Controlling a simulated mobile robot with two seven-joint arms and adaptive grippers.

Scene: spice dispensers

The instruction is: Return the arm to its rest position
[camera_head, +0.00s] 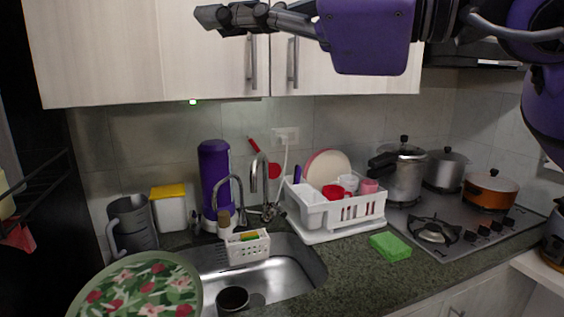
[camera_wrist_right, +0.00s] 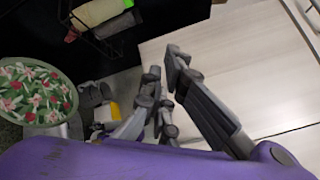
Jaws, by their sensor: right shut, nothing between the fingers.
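My right arm comes in from the right along the top of the head view, stretched leftward in front of the white upper cabinets (camera_head: 215,60). Its gripper (camera_head: 212,15) is high at the top edge, well above the counter. The right wrist view shows its dark fingers (camera_wrist_right: 164,68) close together with nothing held between them. My left arm and left gripper are not in view.
Below lies a counter with a steel sink (camera_head: 290,270), a white dish rack (camera_head: 345,212), a green sponge (camera_head: 390,246) and a stove (camera_head: 470,222) with pots. A purple cylinder (camera_head: 214,170) stands behind the sink. A floral round plate (camera_head: 135,285) is at front left.

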